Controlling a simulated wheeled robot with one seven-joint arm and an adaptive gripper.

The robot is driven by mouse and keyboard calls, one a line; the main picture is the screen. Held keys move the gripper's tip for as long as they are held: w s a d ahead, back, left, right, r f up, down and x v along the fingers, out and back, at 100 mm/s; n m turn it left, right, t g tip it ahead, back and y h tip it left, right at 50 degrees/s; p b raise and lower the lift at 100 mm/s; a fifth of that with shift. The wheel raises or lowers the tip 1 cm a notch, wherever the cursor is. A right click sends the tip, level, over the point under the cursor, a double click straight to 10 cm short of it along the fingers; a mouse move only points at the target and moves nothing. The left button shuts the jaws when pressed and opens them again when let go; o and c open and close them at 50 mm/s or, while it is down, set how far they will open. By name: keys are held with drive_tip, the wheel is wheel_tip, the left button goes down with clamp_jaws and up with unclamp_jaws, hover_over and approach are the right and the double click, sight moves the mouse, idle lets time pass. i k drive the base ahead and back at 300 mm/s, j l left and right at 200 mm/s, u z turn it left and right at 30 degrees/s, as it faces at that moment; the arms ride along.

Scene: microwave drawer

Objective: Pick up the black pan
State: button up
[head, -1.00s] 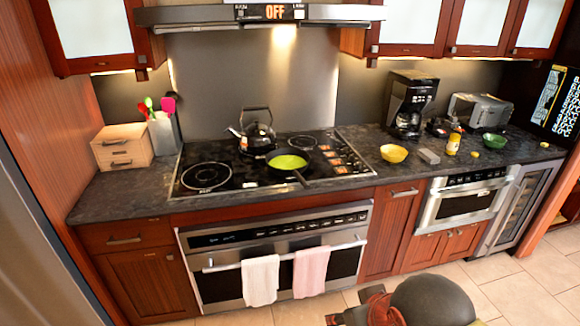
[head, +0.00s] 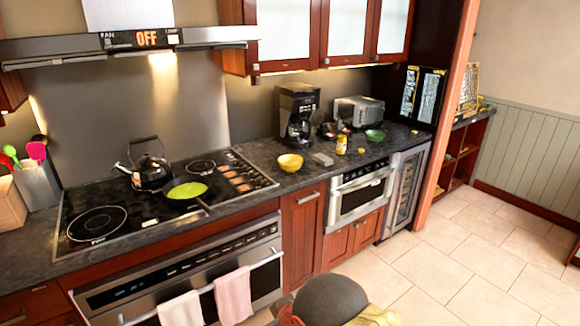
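A shallow pan (head: 187,191) with a green inside and a dark handle sits on the black cooktop in the head view. Its handle points toward the front right edge of the cooktop. My gripper does not show; only a rounded dark part, likely of my arm, shows at the bottom edge.
A black kettle (head: 149,171) stands close behind the pan. A yellow bowl (head: 290,163), a coffee maker (head: 297,114), a yellow bottle (head: 342,144) and a green bowl (head: 375,135) stand on the right counter. The range hood (head: 120,43) hangs above. The tiled floor (head: 470,255) at right is clear.

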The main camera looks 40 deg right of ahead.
sight(187, 190)
drive_tip(key=i+l+z, duration=0.45)
drive_tip(key=i+l, duration=0.75)
drive_tip(key=i, duration=0.1)
